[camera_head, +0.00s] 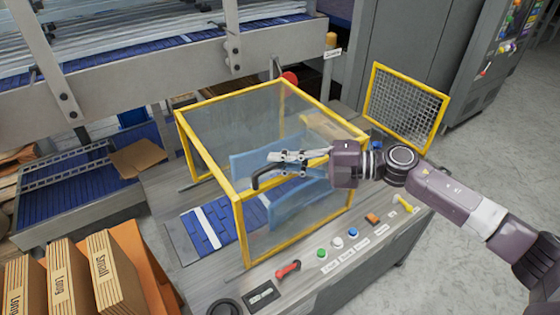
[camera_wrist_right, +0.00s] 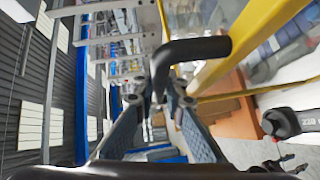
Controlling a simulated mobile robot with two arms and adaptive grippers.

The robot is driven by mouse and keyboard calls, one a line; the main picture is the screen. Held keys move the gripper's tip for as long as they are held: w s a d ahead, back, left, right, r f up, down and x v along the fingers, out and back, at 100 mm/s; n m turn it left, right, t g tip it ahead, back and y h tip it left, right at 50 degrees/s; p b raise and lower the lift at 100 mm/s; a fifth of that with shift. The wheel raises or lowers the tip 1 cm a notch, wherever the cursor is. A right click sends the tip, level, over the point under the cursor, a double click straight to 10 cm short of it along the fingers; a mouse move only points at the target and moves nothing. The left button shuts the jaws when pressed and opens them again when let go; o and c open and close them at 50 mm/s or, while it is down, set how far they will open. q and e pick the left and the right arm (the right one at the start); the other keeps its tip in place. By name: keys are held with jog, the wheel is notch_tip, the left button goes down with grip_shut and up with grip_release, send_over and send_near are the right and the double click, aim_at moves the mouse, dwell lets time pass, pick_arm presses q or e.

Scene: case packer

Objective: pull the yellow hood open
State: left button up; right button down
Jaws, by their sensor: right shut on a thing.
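The yellow hood (camera_head: 239,228) is a box of yellow bars with clear panels, standing over the grey worktop. Its black bar handle (camera_head: 256,180) is on the near side, and the handle shows large in the right wrist view (camera_wrist_right: 190,49). My right gripper (camera_head: 272,166) reaches in from the right and is shut on the handle. In the right wrist view its two fingers (camera_wrist_right: 160,92) sit on either side of the handle's bent end, and a yellow hood bar (camera_wrist_right: 245,45) runs close by. My left gripper is not in view.
Colored buttons (camera_head: 338,243) and a red switch (camera_head: 288,269) line the worktop's front edge. A yellow-framed mesh panel (camera_head: 405,105) stands behind my right arm. Brown cartons (camera_head: 100,270) stand at lower left. A blue roller conveyor (camera_head: 75,195) is at left. Open floor lies to the right.

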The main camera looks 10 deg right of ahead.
jog(key=shift+s+a+f, duration=0.1)
jog(key=shift+s+a, duration=0.05)
jog(key=c, duration=2)
grip_release()
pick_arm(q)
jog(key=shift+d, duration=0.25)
pick_arm(e)
jog(key=shift+o, duration=0.2)
jog(key=shift+d, duration=0.2)
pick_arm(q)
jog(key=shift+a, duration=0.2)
pick_arm(e)
jog(key=v, duration=1.2)
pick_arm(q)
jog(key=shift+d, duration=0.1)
